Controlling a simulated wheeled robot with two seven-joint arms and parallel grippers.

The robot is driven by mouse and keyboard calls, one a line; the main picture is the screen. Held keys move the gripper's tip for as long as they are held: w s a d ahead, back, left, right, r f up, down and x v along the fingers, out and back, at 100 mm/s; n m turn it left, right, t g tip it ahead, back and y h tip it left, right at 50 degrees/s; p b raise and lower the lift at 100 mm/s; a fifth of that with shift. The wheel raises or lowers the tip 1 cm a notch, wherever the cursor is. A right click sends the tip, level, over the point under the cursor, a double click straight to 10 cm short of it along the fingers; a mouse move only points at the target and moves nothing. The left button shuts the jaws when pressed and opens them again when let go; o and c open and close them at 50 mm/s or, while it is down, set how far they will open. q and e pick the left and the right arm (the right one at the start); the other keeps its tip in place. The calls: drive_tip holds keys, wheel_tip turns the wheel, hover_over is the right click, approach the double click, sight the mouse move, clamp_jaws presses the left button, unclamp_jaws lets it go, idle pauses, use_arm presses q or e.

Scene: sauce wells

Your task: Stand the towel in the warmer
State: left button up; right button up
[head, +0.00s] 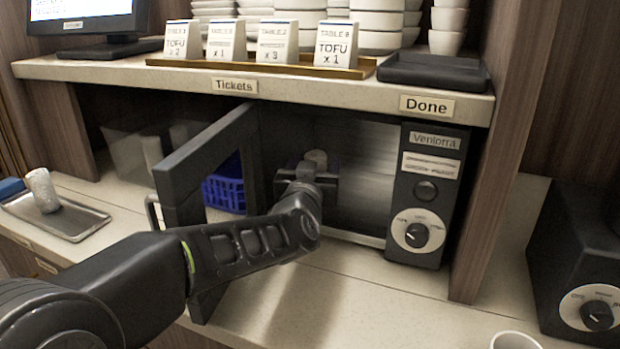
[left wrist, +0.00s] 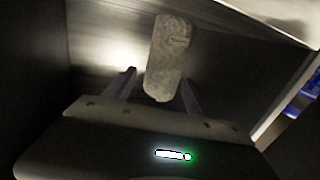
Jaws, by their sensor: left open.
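The warmer (head: 404,205), a dark box with a dial and a "Venlorra" label, stands under the shelf with its door (head: 183,180) swung open to the left. My left gripper (head: 313,172) reaches inside it. A pale rolled towel (head: 317,157) shows just past the gripper, its lower part hidden in the head view. In the left wrist view the towel (left wrist: 169,55) looks roughly upright, with its near end between the spread, open fingers (left wrist: 158,88). I cannot tell whether a finger touches it. My right gripper is not in view.
Another rolled towel (head: 42,190) stands on a metal tray (head: 75,226) at the left. A blue basket (head: 224,190) sits behind the door. A shelf (head: 330,92) with tickets and bowls runs above. A second dark appliance (head: 575,262) and a white cup (head: 515,340) are at the right.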

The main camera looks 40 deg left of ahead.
use_arm(q)
drive_tip(key=v, duration=0.7)
drive_tip(key=shift+s+d+r, duration=0.1)
drive_tip(key=shift+s+d, duration=0.05)
drive_tip(key=shift+s, duration=0.1)
drive_tip(key=shift+s+d, duration=0.15)
drive_tip(key=shift+s, duration=0.05)
